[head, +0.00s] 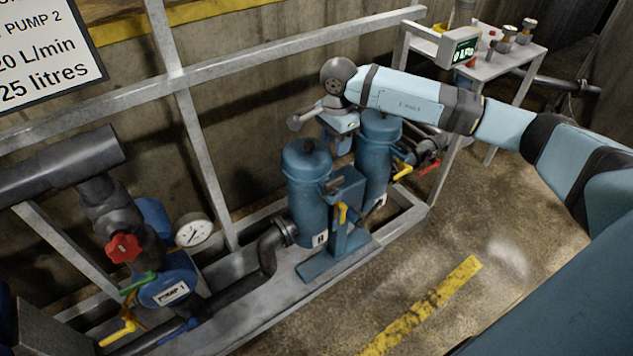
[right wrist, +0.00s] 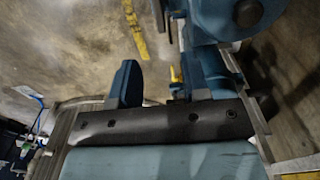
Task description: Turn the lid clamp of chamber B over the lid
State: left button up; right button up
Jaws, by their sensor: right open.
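Two blue cylindrical filter chambers stand on the skid. The nearer one (head: 306,200) has a small label whose letter I read only doubtfully as A. The farther one (head: 377,165), which I take as chamber B, is partly behind my right arm. My right gripper (head: 338,143) is open at the upper left of that farther chamber, pointing down. A grey bar with a round knob (head: 294,122) sticks out left beside the gripper; I cannot tell whether it is the lid clamp. The right wrist view shows a blue finger (right wrist: 127,82) and a blue rounded body (right wrist: 225,15) with a dark knob.
Yellow levers (head: 402,170) and a red lever (head: 430,167) sit right of the chambers. A grey rail (head: 270,55) runs behind. Pump 1 (head: 165,285) and a gauge (head: 193,230) stand left. The floor in front is clear, with a yellow stripe (head: 425,305).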

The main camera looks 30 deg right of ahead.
aim_at(334, 180)
notch_tip(334, 180, down, 14)
jog(key=shift+s+r+p, duration=0.1)
jog(key=shift+r+p, duration=0.1)
jog(key=shift+p, duration=0.15)
grip_shut()
